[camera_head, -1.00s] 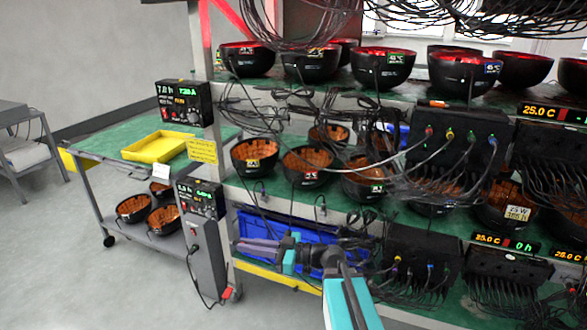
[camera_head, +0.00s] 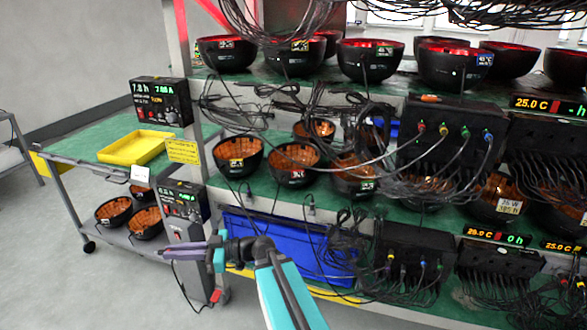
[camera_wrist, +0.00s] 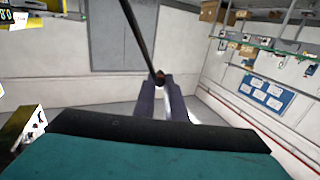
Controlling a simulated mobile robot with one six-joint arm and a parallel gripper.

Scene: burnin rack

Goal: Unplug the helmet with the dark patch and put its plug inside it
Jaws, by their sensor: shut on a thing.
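My gripper (camera_head: 172,252) is low in front of the rack's left end, its purple fingers pointing left. In the wrist view my gripper (camera_wrist: 160,88) is shut on a small dark plug (camera_wrist: 160,77). A black cable (camera_wrist: 138,40) runs from it up out of the picture. Black helmets with orange insides stand on the middle shelf: a left one (camera_head: 238,157), one beside it (camera_head: 293,163) and one further right (camera_head: 353,178). I cannot tell which helmet has the dark patch, or which one the held plug's cable belongs to.
A cart (camera_head: 88,158) with a yellow tray (camera_head: 136,148) and helmets below stands left of the rack. A blue bin (camera_head: 280,245) and loose cables (camera_head: 350,235) lie low behind my arm. Black socket boxes (camera_head: 452,135) are to the right. Floor at lower left is clear.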

